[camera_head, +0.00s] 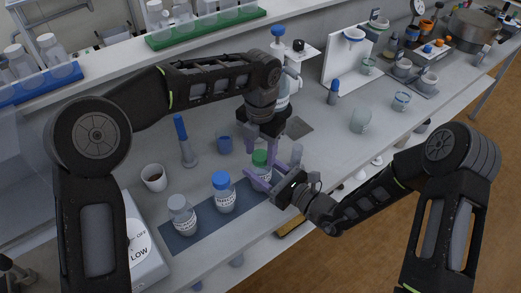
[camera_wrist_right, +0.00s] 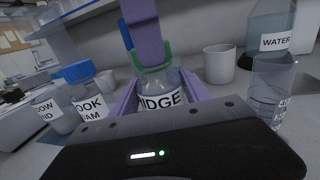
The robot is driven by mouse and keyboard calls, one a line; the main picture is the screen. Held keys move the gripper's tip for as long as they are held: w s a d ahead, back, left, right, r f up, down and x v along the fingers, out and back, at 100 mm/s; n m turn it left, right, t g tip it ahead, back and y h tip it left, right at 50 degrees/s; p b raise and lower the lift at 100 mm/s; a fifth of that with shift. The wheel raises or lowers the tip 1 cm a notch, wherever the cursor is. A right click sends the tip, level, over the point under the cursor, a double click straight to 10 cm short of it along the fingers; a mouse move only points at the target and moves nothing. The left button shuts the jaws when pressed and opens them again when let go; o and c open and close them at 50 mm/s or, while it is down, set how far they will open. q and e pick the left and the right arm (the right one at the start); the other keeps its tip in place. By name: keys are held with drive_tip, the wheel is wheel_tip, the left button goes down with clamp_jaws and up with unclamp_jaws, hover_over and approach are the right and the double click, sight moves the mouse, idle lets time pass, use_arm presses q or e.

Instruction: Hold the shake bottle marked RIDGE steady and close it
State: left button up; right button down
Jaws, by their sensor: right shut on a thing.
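The RIDGE shake bottle (camera_head: 261,171) stands upright at the right end of the row, with a green cap (camera_head: 260,157) at its top. In the right wrist view its label (camera_wrist_right: 162,101) reads "IDGE". My right gripper (camera_head: 268,180) is shut on the bottle's body, one finger on each side. My left gripper (camera_head: 263,146) points down from above, its purple fingers apart around the cap. In the right wrist view a left finger (camera_wrist_right: 141,30) covers the middle of the green cap (camera_wrist_right: 152,62). Whether the cap is seated on the neck is hidden.
A WATER bottle (camera_wrist_right: 274,40) is close by.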

use_arm(q)
drive_tip(key=shift+o, duration=1)
drive_tip(key=shift+r, duration=0.1)
drive_tip(key=shift+r, duration=2.15)
drive_tip(key=shift+d, duration=0.1)
drive_tip(key=shift+c, duration=0.3)
